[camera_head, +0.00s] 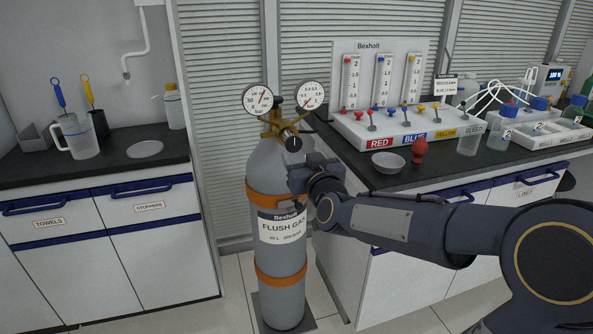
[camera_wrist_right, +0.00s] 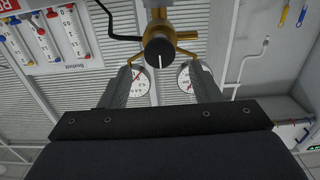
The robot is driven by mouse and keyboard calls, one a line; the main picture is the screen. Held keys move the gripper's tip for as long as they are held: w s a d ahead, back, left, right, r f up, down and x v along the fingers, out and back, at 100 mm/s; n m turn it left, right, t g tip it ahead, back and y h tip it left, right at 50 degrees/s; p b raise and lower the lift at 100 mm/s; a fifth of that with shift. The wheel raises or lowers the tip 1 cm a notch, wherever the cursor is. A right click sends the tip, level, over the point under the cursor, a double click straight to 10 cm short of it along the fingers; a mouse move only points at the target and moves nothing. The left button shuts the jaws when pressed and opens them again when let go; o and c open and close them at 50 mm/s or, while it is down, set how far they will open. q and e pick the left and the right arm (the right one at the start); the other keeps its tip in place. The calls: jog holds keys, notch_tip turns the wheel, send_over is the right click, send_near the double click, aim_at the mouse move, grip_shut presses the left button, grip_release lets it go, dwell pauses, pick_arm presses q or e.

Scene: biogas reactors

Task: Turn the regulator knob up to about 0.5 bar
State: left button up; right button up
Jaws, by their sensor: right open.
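The black regulator knob (camera_head: 293,144) sits on the brass regulator (camera_head: 285,126) atop the grey flush gas cylinder (camera_head: 275,172). In the wrist view the knob (camera_wrist_right: 159,52) shows a white mark pointing down in the picture. The right-hand low-pressure gauge (camera_head: 310,95) has its red needle toward the lower left, seemingly near zero. The left-hand gauge (camera_head: 258,98) has a larger scale. My right gripper (camera_head: 299,168) is open and close to the knob. In its wrist view the fingers (camera_wrist_right: 161,72) lie spread to either side below the knob, with no visible contact. My left gripper is not in view.
A bench at the right holds a flowmeter panel (camera_head: 382,75), a valve block (camera_head: 395,128), a white dish (camera_head: 388,162), a red bulb (camera_head: 419,151) and bottles. A left counter (camera_head: 110,155) holds a jug (camera_head: 77,136). The cylinder stands in the gap between them.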

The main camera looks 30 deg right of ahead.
aim_at(295, 146)
jog(key=x, duration=0.7)
jog(key=shift+w, duration=0.3)
jog(key=c, duration=0.9)
